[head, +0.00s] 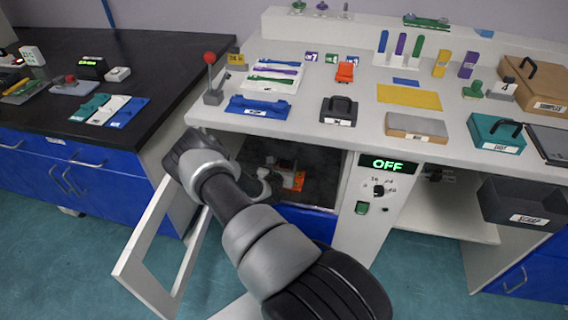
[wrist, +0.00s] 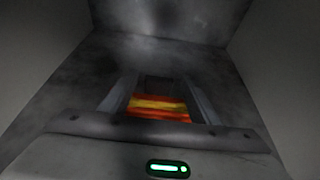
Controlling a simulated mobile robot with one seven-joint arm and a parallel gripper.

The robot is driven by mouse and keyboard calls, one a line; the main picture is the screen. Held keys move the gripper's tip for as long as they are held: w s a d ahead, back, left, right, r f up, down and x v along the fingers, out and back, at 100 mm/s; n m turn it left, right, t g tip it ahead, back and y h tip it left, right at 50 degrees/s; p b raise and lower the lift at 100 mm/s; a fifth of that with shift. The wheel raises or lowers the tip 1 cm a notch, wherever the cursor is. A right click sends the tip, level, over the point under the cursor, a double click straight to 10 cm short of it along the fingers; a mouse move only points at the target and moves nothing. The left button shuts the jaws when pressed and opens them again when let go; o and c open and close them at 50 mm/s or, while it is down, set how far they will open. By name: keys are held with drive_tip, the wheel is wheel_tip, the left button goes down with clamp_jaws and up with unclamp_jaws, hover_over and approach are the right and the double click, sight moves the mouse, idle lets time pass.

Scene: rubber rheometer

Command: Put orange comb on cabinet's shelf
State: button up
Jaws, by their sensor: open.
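The cabinet (head: 310,160) under the bench stands open, with a dark interior. An orange-red item (head: 299,180) shows inside it, low down; I cannot make out from this view whether it is the orange comb. In the wrist view a striped orange, yellow and red surface (wrist: 158,106) shows between and below my gripper's fingers (wrist: 158,79). My gripper is inside the cabinet, close to this orange item, with its fingers apart. In the head view my gripper (head: 270,186) is small and partly hidden by my arm. Contact with the item cannot be judged.
The white-framed cabinet door (head: 150,245) is swung open to the left, beside my arm. The control panel (head: 377,190) reading OFF is right of the opening. The bench top above is crowded, with a white tray (head: 292,84) of combs and a red-knobbed lever (head: 212,95) near its left edge.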

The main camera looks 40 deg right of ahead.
drive_tip(key=p+v, duration=0.2)
drive_tip(key=v, duration=0.8)
drive_tip(key=shift+p, duration=0.4)
drive_tip(key=shift+s+a+r, duration=0.15)
drive_tip(key=shift+s+a, duration=0.3)
drive_tip(key=shift+a, duration=0.1)
